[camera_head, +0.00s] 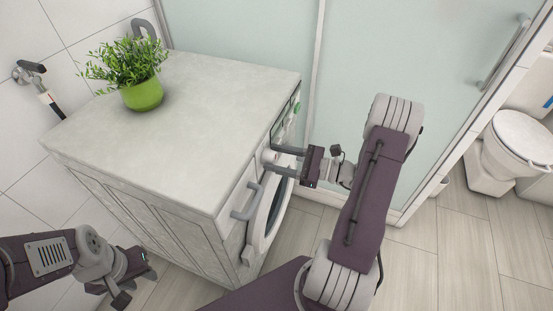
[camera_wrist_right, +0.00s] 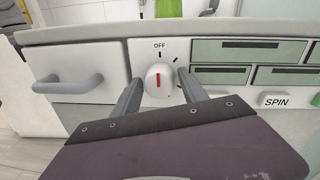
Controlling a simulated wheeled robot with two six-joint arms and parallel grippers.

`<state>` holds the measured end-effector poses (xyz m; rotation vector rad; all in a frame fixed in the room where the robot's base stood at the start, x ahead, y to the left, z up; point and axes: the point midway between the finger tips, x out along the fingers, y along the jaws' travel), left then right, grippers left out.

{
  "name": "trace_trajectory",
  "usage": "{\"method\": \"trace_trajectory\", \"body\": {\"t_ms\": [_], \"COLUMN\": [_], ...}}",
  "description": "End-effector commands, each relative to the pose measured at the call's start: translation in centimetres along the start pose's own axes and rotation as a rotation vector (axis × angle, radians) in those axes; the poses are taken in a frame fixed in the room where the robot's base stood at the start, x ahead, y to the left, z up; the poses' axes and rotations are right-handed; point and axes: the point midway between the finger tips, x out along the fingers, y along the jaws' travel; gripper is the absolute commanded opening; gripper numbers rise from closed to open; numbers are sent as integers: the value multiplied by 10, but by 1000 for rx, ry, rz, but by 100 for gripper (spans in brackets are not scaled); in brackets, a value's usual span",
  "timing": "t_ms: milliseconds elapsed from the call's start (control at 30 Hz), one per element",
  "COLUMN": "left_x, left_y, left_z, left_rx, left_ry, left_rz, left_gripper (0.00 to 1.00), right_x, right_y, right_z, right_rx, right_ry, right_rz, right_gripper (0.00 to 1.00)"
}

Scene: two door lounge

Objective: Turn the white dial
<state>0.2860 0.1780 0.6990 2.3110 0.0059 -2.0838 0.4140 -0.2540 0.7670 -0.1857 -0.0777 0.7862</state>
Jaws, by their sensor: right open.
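The white dial (camera_wrist_right: 159,82) is on the front panel of the washing machine, with a red pointer mark that points up towards the word OFF. In the right wrist view my right gripper (camera_wrist_right: 160,88) is open, with one finger on each side of the dial. I cannot tell whether the fingers touch it. In the head view my right gripper (camera_head: 281,160) is at the machine's front, and the dial is only partly visible there (camera_head: 268,156). My left gripper (camera_head: 138,281) is at the lower left, away from the machine's front; its jaws are not clear.
The washing machine (camera_head: 268,215) stands under a pale countertop (camera_head: 200,110) with a green potted plant (camera_head: 142,93). A drawer handle (camera_head: 246,203) is left of the dial. Panels and a SPIN button (camera_wrist_right: 277,101) are to its right. A glass shower wall (camera_head: 400,60) stands behind.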

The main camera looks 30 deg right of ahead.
Motion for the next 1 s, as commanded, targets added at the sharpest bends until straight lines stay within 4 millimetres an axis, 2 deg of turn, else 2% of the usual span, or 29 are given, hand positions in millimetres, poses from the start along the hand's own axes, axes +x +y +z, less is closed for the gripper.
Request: {"method": "trace_trajectory", "body": {"t_ms": [233, 400, 433, 667, 1000], "left_x": [0, 0, 0, -6, -39], "left_y": [0, 0, 0, 0, 1], "left_z": [0, 0, 0, -1, -4], "left_rx": [0, 0, 0, 0, 0], "left_ry": [0, 0, 0, 0, 0], "left_rz": [0, 0, 0, 0, 0], "left_gripper": [36, 36, 36, 36, 36], "right_x": [2, 1, 1, 1, 2], "right_y": [0, 0, 0, 0, -1], "right_z": [0, 0, 0, 2, 5], "right_rx": [0, 0, 0, 27, 241], "right_ry": [0, 0, 1, -1, -18], "right_rz": [0, 1, 1, 1, -1], "right_gripper": [51, 3, 1, 1, 1]}}
